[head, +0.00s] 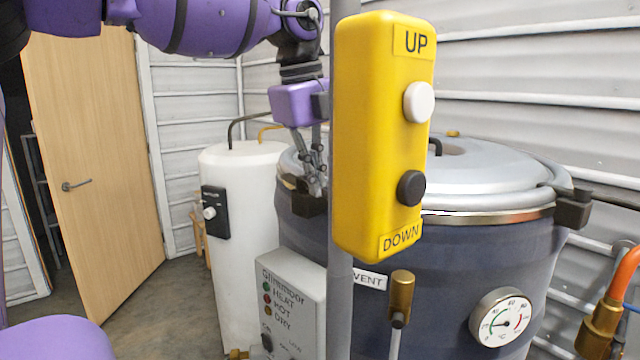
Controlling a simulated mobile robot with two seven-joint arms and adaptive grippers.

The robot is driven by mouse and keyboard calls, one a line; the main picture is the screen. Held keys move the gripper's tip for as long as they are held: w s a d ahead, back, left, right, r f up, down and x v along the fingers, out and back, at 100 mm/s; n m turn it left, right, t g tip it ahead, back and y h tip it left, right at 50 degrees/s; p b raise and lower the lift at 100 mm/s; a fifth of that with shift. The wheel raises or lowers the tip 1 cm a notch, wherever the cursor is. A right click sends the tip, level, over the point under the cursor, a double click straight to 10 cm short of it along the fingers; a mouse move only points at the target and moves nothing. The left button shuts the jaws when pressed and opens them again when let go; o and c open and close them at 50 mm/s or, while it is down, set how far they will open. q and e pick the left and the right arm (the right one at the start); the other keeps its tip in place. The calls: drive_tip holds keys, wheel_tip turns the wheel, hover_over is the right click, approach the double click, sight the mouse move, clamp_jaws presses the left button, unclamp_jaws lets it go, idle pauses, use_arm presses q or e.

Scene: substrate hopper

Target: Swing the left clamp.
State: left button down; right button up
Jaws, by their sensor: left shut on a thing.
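The left clamp (306,203) is a dark block on the left side of the rim of a large dark-blue vessel (450,270). My left gripper (316,188) comes down from above and is shut on the clamp, with the fingers at its upper part. The yellow pendant hides the area just right of the gripper. The right clamp (572,208) is a similar dark block at the right of the rim. The grey domed lid (480,170) lies on the vessel. My right gripper is out of view.
A yellow UP/DOWN pendant (385,140) on a grey pole stands close in front of the vessel. A control box (293,300) with lamps, a brass valve (401,295) and a dial gauge (502,318) are at the front. A white tank (240,230) stands left, near a wooden door (95,160).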

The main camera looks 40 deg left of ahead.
use_arm(q)
drive_tip(key=shift+w+d+f+n, duration=0.2)
drive_tip(key=shift+w+f+n, duration=0.2)
drive_tip(key=shift+n, duration=0.4)
drive_tip(key=shift+w+n, duration=0.15)
drive_tip(key=shift+n, duration=0.25)
drive_tip(key=c, duration=1.9)
unclamp_jaws()
drive_tip(key=shift+d+r, duration=0.1)
drive_tip(key=shift+r, duration=0.05)
drive_tip(key=shift+o, duration=0.2)
drive_tip(key=shift+w, duration=0.1)
drive_tip(key=shift+r, duration=0.15)
